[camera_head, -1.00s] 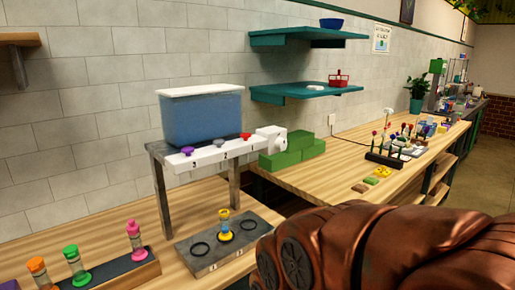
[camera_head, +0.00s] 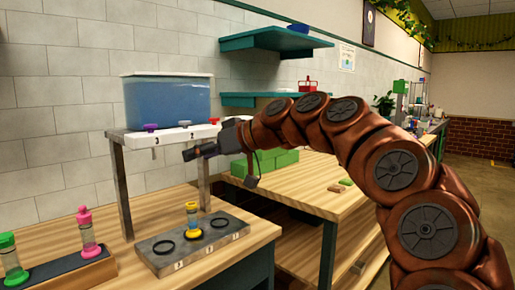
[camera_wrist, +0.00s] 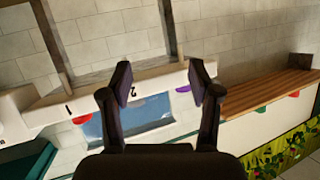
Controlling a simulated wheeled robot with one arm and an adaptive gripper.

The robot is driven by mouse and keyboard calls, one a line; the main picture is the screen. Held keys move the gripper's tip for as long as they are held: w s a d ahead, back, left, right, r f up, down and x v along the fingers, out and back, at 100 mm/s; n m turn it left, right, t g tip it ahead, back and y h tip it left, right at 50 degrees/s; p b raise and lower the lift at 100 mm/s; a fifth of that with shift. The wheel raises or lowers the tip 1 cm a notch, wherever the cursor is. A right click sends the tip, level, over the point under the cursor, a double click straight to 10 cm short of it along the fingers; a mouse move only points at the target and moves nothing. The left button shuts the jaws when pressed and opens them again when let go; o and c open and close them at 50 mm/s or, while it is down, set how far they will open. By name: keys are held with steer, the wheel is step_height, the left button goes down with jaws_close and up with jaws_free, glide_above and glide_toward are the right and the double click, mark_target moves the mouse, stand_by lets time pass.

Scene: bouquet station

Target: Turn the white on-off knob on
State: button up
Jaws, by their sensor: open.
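The white bar (camera_head: 165,135) below the water tank carries a purple knob (camera_head: 151,127), a white knob (camera_head: 185,123) and a red knob (camera_head: 214,120). The bar's right end, where a white block with a round knob showed earlier, is hidden behind my arm in the head view. In the wrist view a pale block (camera_wrist: 12,103) shows at the left edge, beyond the red knob (camera_wrist: 82,119); I cannot make out its round knob. My gripper (camera_head: 186,154) is open and empty in front of the bar. In the wrist view its fingers (camera_wrist: 160,82) stand apart before the bar.
The water tank (camera_head: 166,100) stands above the bar on grey legs. A grey base (camera_head: 172,267) with rings holds a yellow vial (camera_head: 192,213) below. Green blocks (camera_head: 285,160) lie behind my arm.

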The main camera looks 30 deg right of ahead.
steer(key=w+d+r+m+t+h+b, duration=0.2)
steer(key=d+t+h+b, duration=0.3)
steer(key=d, duration=1.8)
steer(key=w+a+t+y, duration=0.1)
steer(key=w, duration=0.6)
steer(key=shift+w+a, duration=0.2)
steer(key=shift+a, duration=0.05)
steer(key=shift+r, duration=0.1)
steer(key=shift+p, duration=0.3)
steer(key=c, duration=1.1)
